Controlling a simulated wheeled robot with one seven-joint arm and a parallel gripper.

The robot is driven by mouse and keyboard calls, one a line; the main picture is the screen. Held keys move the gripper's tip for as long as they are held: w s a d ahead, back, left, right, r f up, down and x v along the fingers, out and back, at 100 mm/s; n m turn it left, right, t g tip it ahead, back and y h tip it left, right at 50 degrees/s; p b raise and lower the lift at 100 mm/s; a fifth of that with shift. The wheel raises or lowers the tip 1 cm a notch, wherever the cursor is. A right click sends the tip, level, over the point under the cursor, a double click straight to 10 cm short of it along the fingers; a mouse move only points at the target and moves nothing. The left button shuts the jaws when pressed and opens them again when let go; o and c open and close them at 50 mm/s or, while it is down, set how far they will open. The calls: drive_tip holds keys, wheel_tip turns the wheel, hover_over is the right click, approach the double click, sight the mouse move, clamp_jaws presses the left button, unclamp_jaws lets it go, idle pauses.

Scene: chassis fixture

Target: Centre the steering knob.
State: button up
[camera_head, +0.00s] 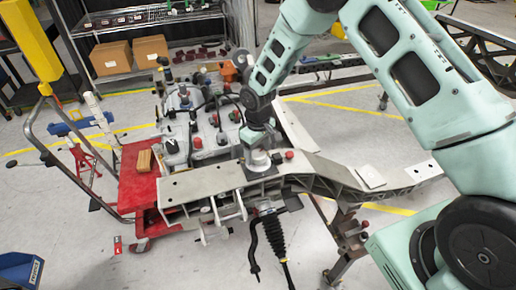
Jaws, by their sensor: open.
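My arm reaches in from the right and bends down over the chassis fixture. My gripper (259,148) is dark, points down and is open, just above the pale chassis beam (205,183). A light, round, metal-looking part (258,161) stands on the beam directly under the gripper; I cannot tell whether the fingers touch it. A small red knob (289,155) sits on the beam just right of the gripper. Below the beam hangs a steering rod with a black ribbed boot (273,234). I cannot tell which part is the steering knob.
A red cart (140,178) with a wooden block (144,161) stands left of the fixture. Engine-like machinery (205,115) with red caps fills the space behind the beam. A shelf with cardboard boxes (150,50) stands at the back. The floor at the front left is mostly clear.

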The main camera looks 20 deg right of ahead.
drive_tip(key=c, duration=1)
